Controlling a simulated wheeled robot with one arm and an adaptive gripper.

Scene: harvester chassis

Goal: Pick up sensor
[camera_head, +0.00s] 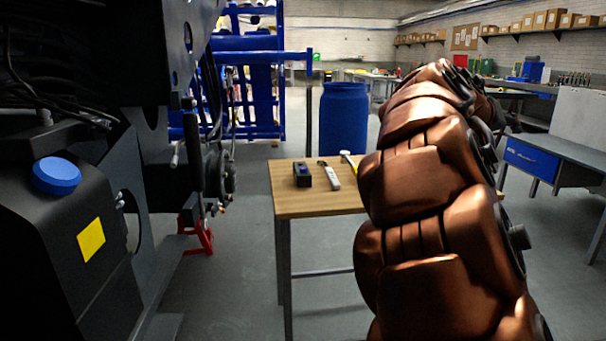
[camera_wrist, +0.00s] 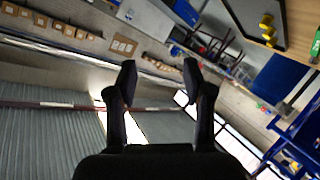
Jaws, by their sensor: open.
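A small wooden table (camera_head: 310,203) stands in the middle of the head view. On it lie a dark box-shaped item (camera_head: 302,174), a light grey elongated item (camera_head: 330,175) and a partly hidden yellow item (camera_head: 347,159). I cannot tell for sure which of these is the sensor. My bronze arm covers the table's right side. My gripper (camera_wrist: 158,78) shows in the wrist view, its two dark fingers apart with nothing between them. It points at the far room, away from the small items. The gripper is not visible in the head view.
The dark harvester chassis (camera_head: 60,240) with a blue cap fills the left side. A blue barrel (camera_head: 343,118) stands behind the table. A blue rack (camera_head: 248,90) is behind it on the left. A grey workbench (camera_head: 560,165) stands at right.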

